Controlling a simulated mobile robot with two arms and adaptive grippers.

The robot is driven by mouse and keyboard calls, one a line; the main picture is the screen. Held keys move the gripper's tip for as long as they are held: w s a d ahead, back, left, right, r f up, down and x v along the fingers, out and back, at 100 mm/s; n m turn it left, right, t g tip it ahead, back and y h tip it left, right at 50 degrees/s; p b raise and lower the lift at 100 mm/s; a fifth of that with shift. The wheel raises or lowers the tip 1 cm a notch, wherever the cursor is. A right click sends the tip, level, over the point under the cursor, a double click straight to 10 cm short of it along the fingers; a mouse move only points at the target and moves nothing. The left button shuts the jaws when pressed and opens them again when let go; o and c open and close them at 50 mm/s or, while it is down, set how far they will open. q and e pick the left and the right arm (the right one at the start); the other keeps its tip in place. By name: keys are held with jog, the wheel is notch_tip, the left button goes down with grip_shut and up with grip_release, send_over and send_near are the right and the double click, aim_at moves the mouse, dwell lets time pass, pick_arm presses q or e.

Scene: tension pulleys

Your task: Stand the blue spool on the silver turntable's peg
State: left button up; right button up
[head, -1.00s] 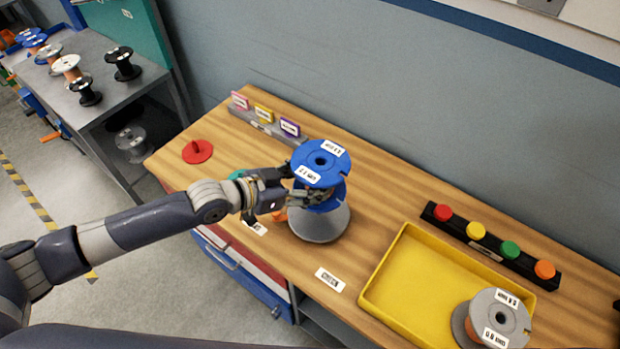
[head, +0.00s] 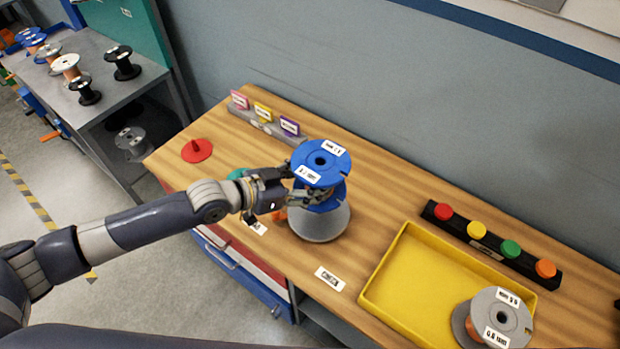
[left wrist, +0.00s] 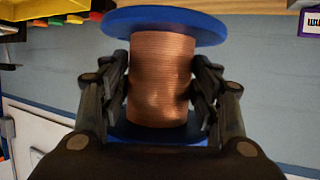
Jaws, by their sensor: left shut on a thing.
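The blue spool (head: 322,164) is upright in my left gripper (head: 302,193), which is shut on its copper-wound middle. In the left wrist view both fingers press on the copper winding (left wrist: 161,80) between the two blue flanges. Below the spool is the silver turntable (head: 320,226), a grey disc on the wooden table. The spool hides the turntable's peg and most of its top, so I cannot tell whether the spool touches it. My right gripper is not in view.
A yellow tray (head: 372,298) stands at the right with a grey spool (head: 503,317) at its corner. A black bar with coloured buttons (head: 510,249) lies behind it. A red disc with a peg (head: 197,151) is at the left. Card holders (head: 262,125) line the back.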

pick_arm(q)
jog(key=shift+w+f+b, duration=0.1)
jog(key=shift+f+b, duration=1.05)
jog(key=shift+f, duration=0.05)
jog(key=shift+f, duration=0.1)
dwell(0.4)
jog(key=shift+f+b, duration=1.35)
jog(key=shift+f, duration=0.05)
jog(key=shift+f, duration=0.15)
jog(key=shift+f+b, duration=1.35)
jog(key=shift+f, duration=0.05)
jog(key=shift+f, duration=0.1)
dwell(0.4)
